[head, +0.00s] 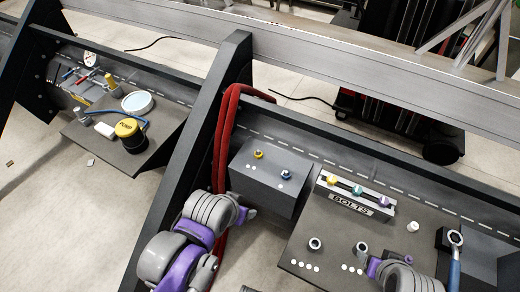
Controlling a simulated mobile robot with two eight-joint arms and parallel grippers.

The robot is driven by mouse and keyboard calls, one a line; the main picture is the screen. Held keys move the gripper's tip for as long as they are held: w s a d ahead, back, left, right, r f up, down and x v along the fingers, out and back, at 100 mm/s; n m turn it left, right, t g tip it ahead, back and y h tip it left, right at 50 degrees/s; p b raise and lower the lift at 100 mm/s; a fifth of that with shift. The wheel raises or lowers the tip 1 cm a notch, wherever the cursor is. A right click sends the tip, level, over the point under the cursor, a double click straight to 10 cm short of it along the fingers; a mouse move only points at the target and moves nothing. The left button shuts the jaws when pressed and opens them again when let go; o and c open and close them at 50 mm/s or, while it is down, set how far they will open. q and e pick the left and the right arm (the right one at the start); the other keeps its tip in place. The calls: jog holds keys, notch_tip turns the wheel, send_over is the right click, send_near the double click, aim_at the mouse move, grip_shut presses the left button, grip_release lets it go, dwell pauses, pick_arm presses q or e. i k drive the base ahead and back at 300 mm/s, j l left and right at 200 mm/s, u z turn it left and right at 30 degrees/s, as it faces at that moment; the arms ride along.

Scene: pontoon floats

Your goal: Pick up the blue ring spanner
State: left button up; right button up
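The blue ring spanner (454,270) is at the right edge of the head view. Its pale metal ring end points up, against a black block (443,240) on the dark panel. I cannot tell whether the ring end touches the block. Grey and purple links of my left arm show at the lower middle, left of the panel. Links of my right arm show at the bottom right, left of the spanner's handle. I cannot make out the fingers of either gripper.
A bolt rack (352,199) marked BOLTS stands on the dark panel (300,225), with ring-shaped pieces below it. A grey box (268,178) and red hoses (226,130) are further left. A left shelf (165,150) holds a yellow-topped pot (130,134) and small items.

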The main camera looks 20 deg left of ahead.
aim_at(454, 266)
jog(key=z, duration=1.65)
jog(key=i+j+u, duration=0.2)
